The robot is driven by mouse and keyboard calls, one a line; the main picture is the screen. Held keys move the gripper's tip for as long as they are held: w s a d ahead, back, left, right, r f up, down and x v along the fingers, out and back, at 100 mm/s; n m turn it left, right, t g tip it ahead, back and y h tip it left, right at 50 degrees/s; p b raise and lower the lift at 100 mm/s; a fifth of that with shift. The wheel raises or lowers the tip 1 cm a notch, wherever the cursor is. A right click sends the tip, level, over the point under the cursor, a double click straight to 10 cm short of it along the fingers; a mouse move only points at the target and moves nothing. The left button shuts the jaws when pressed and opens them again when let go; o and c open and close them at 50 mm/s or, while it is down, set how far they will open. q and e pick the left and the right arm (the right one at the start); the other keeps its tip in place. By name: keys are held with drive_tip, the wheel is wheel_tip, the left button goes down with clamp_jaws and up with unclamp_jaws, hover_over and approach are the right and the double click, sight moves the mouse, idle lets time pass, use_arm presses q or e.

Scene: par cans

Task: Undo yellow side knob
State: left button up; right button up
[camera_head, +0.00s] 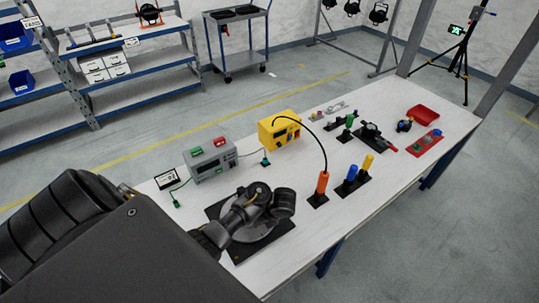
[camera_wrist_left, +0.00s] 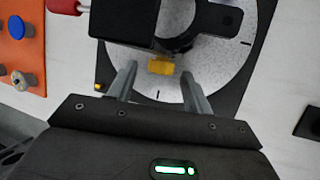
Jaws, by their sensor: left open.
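The yellow side knob (camera_wrist_left: 160,66) shows in the left wrist view against the black lamp fixture (camera_wrist_left: 122,18). My left gripper (camera_wrist_left: 157,76) is open, with one finger on each side of the knob. Gaps show on both sides, so neither finger appears to touch it. In the head view the dark par can (camera_head: 282,203) sits over a round grey dial on a black base plate (camera_head: 242,256). My left arm reaches it from the left and hides part of the plate. My right gripper is not in view.
On the white table (camera_head: 330,215) stand a grey meter box (camera_head: 210,163), a yellow box (camera_head: 280,133) and an orange handle (camera_head: 322,183) with a black cable. Blue and yellow posts (camera_head: 350,174) stand further right. The table's front strip is clear.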

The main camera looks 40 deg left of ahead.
use_arm(q)
drive_tip(key=shift+s+a+f, duration=0.1)
drive_tip(key=shift+a+f, duration=0.15)
drive_tip(key=shift+f, duration=0.2)
drive_tip(key=shift+c, duration=1)
drive_tip(key=c, duration=0.8)
